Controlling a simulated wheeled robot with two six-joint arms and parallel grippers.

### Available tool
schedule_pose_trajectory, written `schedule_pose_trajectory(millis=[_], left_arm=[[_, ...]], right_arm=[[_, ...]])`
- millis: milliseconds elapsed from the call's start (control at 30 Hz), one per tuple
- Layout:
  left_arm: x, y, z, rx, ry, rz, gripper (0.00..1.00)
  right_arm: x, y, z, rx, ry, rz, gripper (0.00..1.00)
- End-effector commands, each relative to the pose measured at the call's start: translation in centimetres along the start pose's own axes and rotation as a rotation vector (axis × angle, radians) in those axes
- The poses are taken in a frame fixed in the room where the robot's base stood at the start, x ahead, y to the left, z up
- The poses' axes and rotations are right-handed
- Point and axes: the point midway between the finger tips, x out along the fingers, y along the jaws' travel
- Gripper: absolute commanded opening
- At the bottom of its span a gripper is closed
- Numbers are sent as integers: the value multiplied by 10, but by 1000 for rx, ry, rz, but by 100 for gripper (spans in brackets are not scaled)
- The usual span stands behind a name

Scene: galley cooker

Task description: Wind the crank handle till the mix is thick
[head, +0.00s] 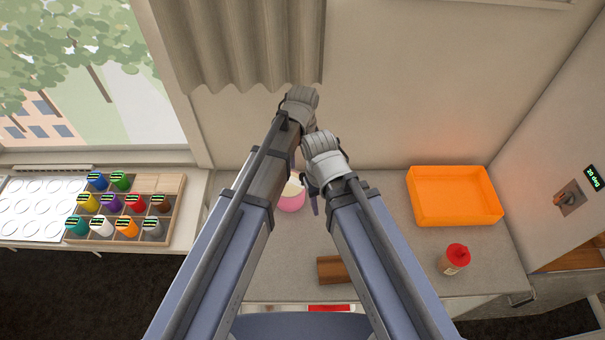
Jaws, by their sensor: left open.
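A pink bowl (291,202) with a pale mix (293,187) in it stands on the counter, partly hidden between my two arms. I cannot tell how thick the mix is. No crank handle can be made out; my arms cover the area around the bowl. My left gripper (292,162) is above and behind the bowl, mostly hidden by its own arm, and open. My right gripper (314,200) points down beside the bowl's right side, partly hidden by its wrist. Whether it touches anything is unclear.
An orange tray (455,216) and a red-capped jar (455,259) stand to the right. A brown block (331,269) lies near the front. A rack (165,237) of coloured jars is at left. A wall knob (570,197) with a green readout is far right.

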Motion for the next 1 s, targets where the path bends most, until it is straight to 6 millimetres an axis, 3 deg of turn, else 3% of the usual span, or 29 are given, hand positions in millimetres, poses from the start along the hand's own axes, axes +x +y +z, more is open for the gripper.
schedule_pose_trajectory(millis=[500,900,1000], left_arm=[[64,0,0,1,0,0,62],[68,0,0,1,0,0,62],[68,0,0,1,0,0,51]], right_arm=[[64,-6,-4,1,2,1,50],[67,-6,-4,-1,2,1,50],[67,-6,-4,-1,2,1,50]])
